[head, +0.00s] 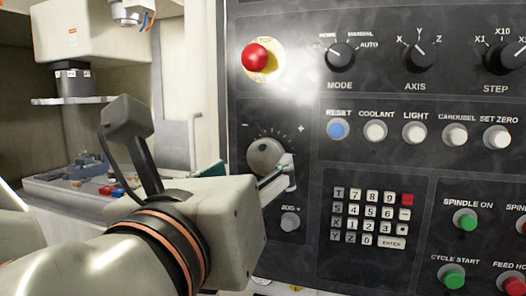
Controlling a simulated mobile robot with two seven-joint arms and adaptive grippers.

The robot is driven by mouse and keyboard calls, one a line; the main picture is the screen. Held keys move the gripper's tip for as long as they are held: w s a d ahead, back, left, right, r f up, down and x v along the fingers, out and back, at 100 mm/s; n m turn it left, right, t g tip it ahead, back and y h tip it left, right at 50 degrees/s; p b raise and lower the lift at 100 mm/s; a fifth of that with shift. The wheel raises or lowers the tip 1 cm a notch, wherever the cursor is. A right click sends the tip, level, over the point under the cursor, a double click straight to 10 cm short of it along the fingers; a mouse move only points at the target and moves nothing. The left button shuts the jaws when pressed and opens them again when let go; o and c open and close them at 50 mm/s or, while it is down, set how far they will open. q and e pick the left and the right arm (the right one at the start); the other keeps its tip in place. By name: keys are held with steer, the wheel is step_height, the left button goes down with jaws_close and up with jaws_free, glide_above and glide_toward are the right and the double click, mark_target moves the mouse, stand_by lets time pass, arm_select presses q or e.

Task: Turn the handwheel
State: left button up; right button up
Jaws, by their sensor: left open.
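The handwheel (264,155) is a round grey knob on the dark control panel, below a curved scale marked minus and plus. My left gripper (250,173) reaches in from the lower left and is open, with its fingers towards the panel. The gripper body covers the area below left of the handwheel. I cannot tell whether the fingers touch it. My right gripper is not in view.
A red emergency button (256,57) sits above the handwheel. A blue RESET button (338,130) and a keypad (370,218) are to the right. The open machine bay (95,185) with parts is at the left.

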mark_target(265, 160)
arm_select(q)
steer(key=p+x, duration=0.2)
steer(key=p, duration=0.3)
steer(key=shift+w+d, duration=0.1)
steer(key=p+x, duration=0.1)
steer(key=x, duration=0.3)
steer(key=shift+f+p, duration=0.15)
steer(key=shift+p, duration=0.15)
steer(key=shift+w+d, duration=0.15)
steer(key=shift+w, duration=0.25)
steer(key=shift+f, duration=0.1)
steer(key=shift+w, duration=0.1)
steer(key=c, duration=1.1)
